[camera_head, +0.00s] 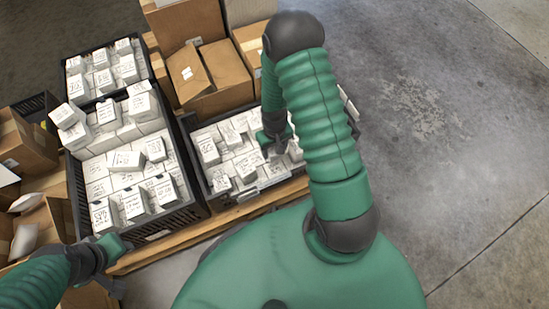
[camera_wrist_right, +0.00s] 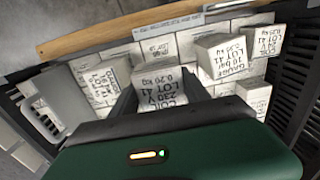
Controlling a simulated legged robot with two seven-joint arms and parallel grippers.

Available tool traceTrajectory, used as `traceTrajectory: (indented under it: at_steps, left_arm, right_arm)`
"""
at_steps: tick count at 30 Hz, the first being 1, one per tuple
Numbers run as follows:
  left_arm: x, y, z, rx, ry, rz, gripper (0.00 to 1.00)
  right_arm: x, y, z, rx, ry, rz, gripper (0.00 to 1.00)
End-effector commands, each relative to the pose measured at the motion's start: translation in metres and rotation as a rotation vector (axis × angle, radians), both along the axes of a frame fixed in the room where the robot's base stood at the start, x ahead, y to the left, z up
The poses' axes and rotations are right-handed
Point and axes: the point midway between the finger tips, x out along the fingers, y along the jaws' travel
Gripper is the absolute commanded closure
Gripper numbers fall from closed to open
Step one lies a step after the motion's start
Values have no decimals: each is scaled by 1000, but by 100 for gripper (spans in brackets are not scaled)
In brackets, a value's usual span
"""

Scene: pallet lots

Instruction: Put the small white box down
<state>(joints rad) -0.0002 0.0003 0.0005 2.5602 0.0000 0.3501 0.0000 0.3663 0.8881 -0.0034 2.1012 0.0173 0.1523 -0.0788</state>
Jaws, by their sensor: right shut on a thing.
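The small white box (camera_wrist_right: 158,86) has black handwritten lettering. In the right wrist view it sits between the two fingers of my right gripper (camera_wrist_right: 158,95), which is shut on it. In the head view my right gripper (camera_head: 276,146) is over the right-hand dark crate (camera_head: 262,186), among white boxes. The held box cannot be told apart there. In the wrist view other white boxes surround it closely; whether it touches them is unclear. My left gripper (camera_head: 112,268) is at the lower left by the pallet edge; its jaws are not clear.
A taller dark crate (camera_head: 200,211) full of white boxes stands to the left, with another crate (camera_head: 151,72) behind it. Cardboard boxes (camera_head: 217,70) stand behind the right-hand crate. A wooden pallet edge (camera_head: 235,213) runs in front. The concrete floor (camera_head: 450,120) at right is clear.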

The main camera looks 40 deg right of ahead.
Motion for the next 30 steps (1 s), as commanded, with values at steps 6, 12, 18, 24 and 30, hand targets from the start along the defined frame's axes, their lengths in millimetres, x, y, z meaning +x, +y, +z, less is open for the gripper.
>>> traceTrajectory:
  at_steps: [6,12,18,24,30]
  left_arm:
    - [0,0,-31,0,-1,1,64]
    - [0,1,-53,0,-1,1,64]
    - [0,1,-68,0,0,1,64]
    - [0,1,-65,0,-1,1,64]
    - [0,1,-66,0,-1,1,64]
  right_arm:
    - [-1,1,-44,-1,3,-1,100]
    - [-1,0,-80,1,2,-1,100]
    - [0,1,-103,0,0,-1,100]
    - [0,1,-101,-1,0,-1,100]
    - [0,1,-103,0,0,-1,31]
